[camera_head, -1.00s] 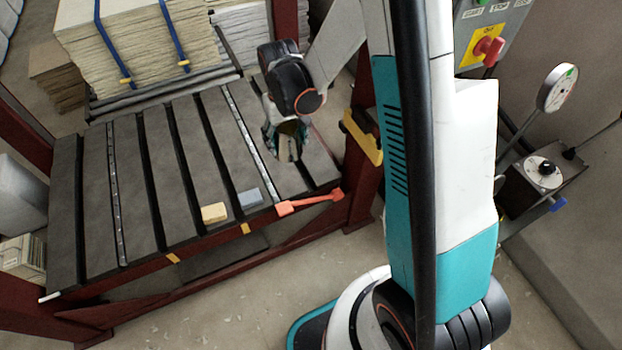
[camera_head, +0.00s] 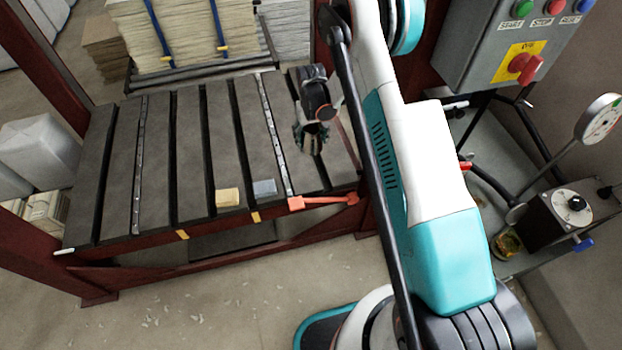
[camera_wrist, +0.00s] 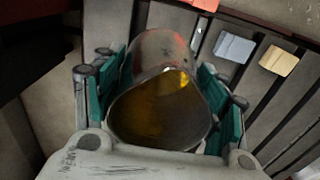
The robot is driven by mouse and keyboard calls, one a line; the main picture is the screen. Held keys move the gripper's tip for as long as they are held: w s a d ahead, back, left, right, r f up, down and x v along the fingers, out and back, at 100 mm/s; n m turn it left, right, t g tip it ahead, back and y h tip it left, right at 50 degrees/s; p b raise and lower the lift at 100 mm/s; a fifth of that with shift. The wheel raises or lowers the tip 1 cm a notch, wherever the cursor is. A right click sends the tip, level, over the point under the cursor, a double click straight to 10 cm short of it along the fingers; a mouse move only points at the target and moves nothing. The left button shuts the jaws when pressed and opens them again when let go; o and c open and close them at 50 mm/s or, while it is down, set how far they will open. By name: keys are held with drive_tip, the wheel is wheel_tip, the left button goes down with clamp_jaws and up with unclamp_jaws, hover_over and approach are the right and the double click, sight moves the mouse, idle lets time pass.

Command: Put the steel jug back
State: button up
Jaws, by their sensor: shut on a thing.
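The steel jug (camera_wrist: 160,112) fills the middle of the wrist view, its open mouth toward the camera and its inside dark with a yellowish sheen. My gripper (camera_wrist: 163,90) has a teal-padded finger on each side of the jug and is shut on it. In the head view my gripper (camera_head: 308,138) is over the right end of the slatted table (camera_head: 155,165). The jug is small and mostly hidden there, and I cannot tell whether it touches the table.
A tan block (camera_head: 228,197) and a blue-grey block (camera_head: 264,188) lie near the table's front edge. An orange-red handle (camera_head: 325,201) runs along that edge. Stacked sheets (camera_head: 185,35) stand behind. A control box (camera_head: 510,45) and dial gauge (camera_head: 598,117) are at right.

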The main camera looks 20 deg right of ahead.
wheel_tip(320, 180, down, 20)
drive_tip(key=b, duration=0.6)
drive_tip(key=shift+f+b, duration=0.1)
drive_tip(key=shift+b, duration=0.25)
drive_tip(key=shift+f, duration=0.1)
drive_tip(key=o, duration=1.4)
